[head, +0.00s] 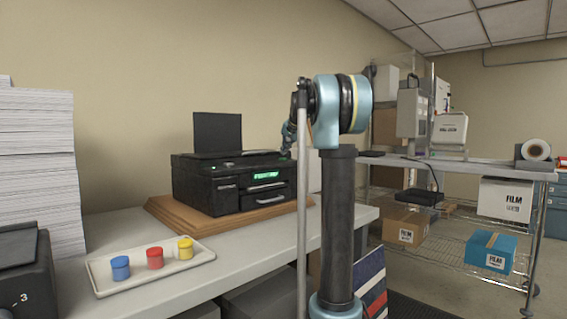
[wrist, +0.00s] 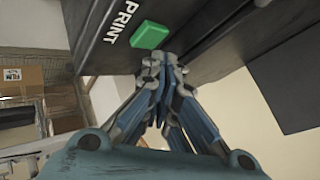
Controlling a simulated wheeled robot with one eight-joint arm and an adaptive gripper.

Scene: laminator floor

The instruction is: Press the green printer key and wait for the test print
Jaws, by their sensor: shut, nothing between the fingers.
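The black printer (head: 235,195) stands on a wooden board (head: 165,212) on the counter. Its small display (head: 262,175) glows green. The green key (wrist: 150,35), beside white letters reading PRINT, shows whole in the wrist view. My gripper (wrist: 160,60) is shut and empty, with its fingertips right next to the key's near edge. I cannot tell whether they touch the printer. In the head view my gripper (head: 285,151) is at the printer's right top corner, partly behind my arm. No printed sheet can be made out.
A white tray (head: 107,283) with blue, red and yellow jars lies on the counter in front of the printer. A tall paper stack (head: 38,165) stands at the left. A shelf rack (head: 465,165) with boxes is at the right.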

